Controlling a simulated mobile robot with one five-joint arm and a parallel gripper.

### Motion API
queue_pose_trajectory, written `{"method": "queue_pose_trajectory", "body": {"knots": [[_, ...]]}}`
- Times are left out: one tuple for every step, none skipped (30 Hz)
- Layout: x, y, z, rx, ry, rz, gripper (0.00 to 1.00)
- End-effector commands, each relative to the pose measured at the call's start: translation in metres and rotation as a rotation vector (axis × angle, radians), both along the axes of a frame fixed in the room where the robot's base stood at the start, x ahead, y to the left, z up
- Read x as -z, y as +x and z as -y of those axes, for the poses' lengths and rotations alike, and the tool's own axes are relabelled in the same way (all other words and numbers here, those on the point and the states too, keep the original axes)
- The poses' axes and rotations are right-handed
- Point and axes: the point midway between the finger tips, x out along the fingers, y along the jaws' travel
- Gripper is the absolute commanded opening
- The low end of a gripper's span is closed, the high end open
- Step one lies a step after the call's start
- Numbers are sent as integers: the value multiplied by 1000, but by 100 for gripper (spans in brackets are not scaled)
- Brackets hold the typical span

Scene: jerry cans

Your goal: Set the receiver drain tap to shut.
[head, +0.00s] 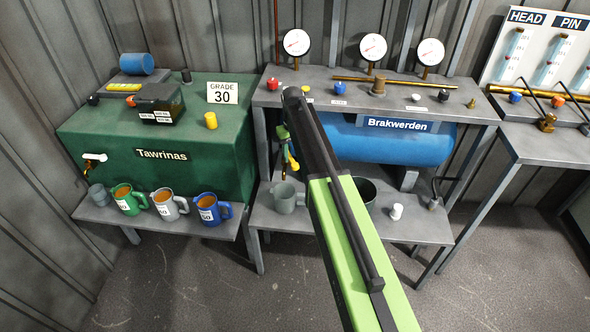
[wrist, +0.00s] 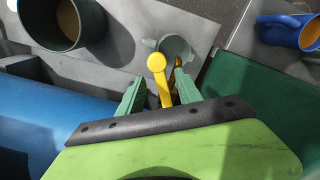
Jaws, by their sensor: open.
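The receiver is the blue tank (head: 395,145) under the right bench top, labelled Brakwerden; its blue side also shows in the wrist view (wrist: 60,125). The drain tap's yellow lever (head: 293,161) is at the tank's left end, partly hidden by my arm. In the wrist view the yellow lever (wrist: 158,75) has a round end and runs back between my jaws. A bit of brass (wrist: 177,62) shows beside it. My gripper (wrist: 159,84) is open, one green jaw on each side of the lever, with gaps visible. I cannot tell the tap's setting.
A grey mug (head: 285,198) stands on the lower shelf below the tap. A dark green pot (wrist: 62,22) with brown contents stands nearby. The green Tawrinas tank (head: 160,150) is to the left, with several mugs, including a blue one (head: 208,209), on its shelf.

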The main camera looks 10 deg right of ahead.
Motion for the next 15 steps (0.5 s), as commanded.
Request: {"method": "queue_pose_trajectory", "body": {"knots": [[17,0,0,0,0,0,42],[20,0,0,0,0,0,42],[23,0,0,0,0,0,42],[25,0,0,0,0,0,42],[26,0,0,0,0,0,42],[26,0,0,0,0,0,42],[25,0,0,1,0,0,42],[25,0,0,1,0,0,42],[24,0,1,1,0,0,42],[24,0,1,1,0,0,42],[23,0,1,1,0,0,42],[23,0,1,1,0,0,42],[23,0,1,1,0,0,40],[23,0,1,1,0,0,36],[23,0,1,1,0,0,31]]}}
